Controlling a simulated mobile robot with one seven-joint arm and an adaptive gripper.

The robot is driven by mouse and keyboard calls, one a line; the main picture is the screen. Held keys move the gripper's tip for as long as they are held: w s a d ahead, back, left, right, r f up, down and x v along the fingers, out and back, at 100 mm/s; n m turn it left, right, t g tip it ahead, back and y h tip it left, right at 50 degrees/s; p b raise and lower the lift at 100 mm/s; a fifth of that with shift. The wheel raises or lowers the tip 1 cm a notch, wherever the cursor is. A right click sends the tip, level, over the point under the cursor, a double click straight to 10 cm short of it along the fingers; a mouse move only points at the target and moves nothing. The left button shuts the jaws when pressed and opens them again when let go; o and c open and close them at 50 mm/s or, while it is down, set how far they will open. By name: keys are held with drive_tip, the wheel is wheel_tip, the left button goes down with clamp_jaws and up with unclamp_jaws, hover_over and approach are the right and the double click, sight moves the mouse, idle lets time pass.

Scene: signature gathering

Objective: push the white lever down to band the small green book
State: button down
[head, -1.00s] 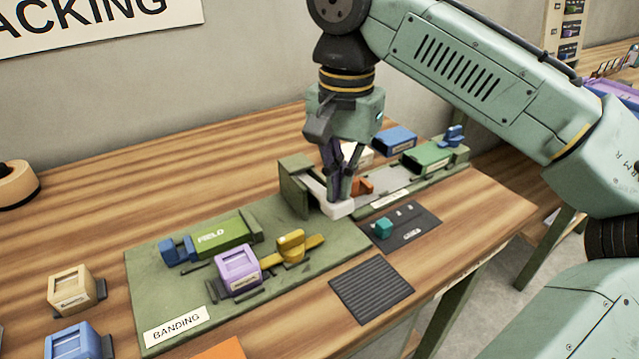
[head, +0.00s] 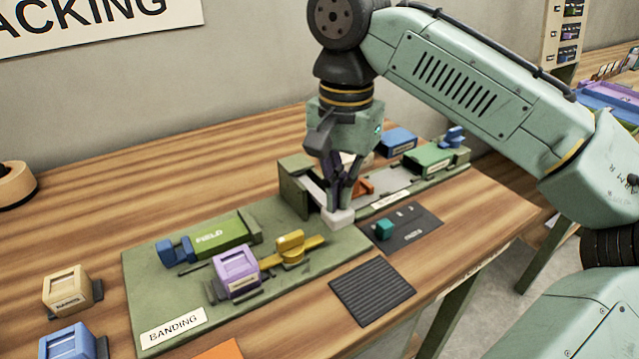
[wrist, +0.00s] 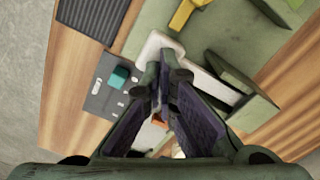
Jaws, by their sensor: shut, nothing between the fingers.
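The white lever (head: 338,218) is on the banding fixture, its end low near the green board (head: 150,290). My gripper (head: 340,206) is shut and empty, pointing down with its fingertips at the lever's end; they appear to touch it. In the wrist view the white lever (wrist: 150,48) shows just beyond my closed fingertips (wrist: 165,60). The small green book, marked FIELD (head: 218,240), lies on the board left of the lever, between a blue block (head: 172,251) and a green stop.
A purple block (head: 237,272) and a yellow handle (head: 290,245) stand on the board. A dark pad with a teal knob (head: 384,230) and a ribbed black mat (head: 372,291) lie right of it. Another green piece (head: 430,158) sits behind.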

drive_tip(key=shift+f+b, duration=0.65)
drive_tip(key=shift+f, duration=0.7)
drive_tip(key=shift+r, duration=0.15)
wheel_tip(320, 180, up, 9)
drive_tip(key=p, duration=0.8)
drive_tip(key=shift+p, duration=0.3)
idle(0.4)
